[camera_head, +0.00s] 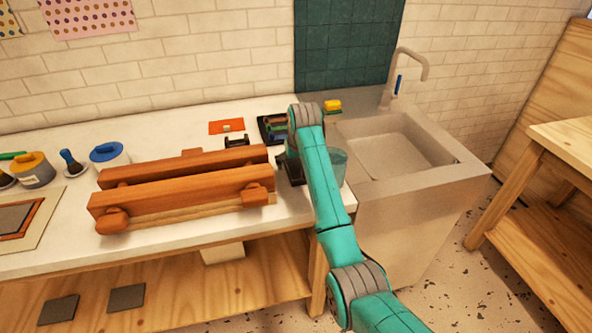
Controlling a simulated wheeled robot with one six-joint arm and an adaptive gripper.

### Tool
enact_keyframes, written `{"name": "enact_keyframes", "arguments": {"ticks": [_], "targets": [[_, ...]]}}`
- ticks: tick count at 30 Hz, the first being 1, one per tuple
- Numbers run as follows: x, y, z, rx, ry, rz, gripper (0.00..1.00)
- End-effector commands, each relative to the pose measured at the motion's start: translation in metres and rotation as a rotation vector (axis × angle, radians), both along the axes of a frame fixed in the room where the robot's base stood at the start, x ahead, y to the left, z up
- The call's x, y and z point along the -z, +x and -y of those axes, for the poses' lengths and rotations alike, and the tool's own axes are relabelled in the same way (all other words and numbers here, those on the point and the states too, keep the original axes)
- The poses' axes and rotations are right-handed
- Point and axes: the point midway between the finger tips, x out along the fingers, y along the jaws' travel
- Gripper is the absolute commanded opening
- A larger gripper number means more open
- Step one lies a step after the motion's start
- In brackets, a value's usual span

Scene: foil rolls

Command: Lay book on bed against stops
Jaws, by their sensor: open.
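My arm reaches from the lower right to the right end of the white worktop (70,257). My gripper (291,176) is a dark shape beside the right end of the wooden press (170,192); it is open, partly hidden by my arm, and I see nothing held in it. A flat orange-red piece (217,127) with a small pale item on it lies behind the press; I cannot tell if it is the book. A dark tray-like item (266,131) with coloured rolls sits left of my arm, partly covered. I cannot make out a bed with stops for certain.
A small dark stand (237,141) is behind the press. Lidded pots, one yellow (33,170) and one blue (107,153), stand at left near a framed board (18,219). A sink (398,146) is at right. Dark squares (126,297) lie on the lower shelf.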

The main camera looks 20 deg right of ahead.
Motion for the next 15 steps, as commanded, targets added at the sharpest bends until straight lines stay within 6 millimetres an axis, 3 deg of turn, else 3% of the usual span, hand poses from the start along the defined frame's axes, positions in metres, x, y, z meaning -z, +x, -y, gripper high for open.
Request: {"name": "enact_keyframes", "arguments": {"ticks": [15], "targets": [[0.0034,-0.0002,0.0,0.0,0.0,-0.001,0.92]]}}
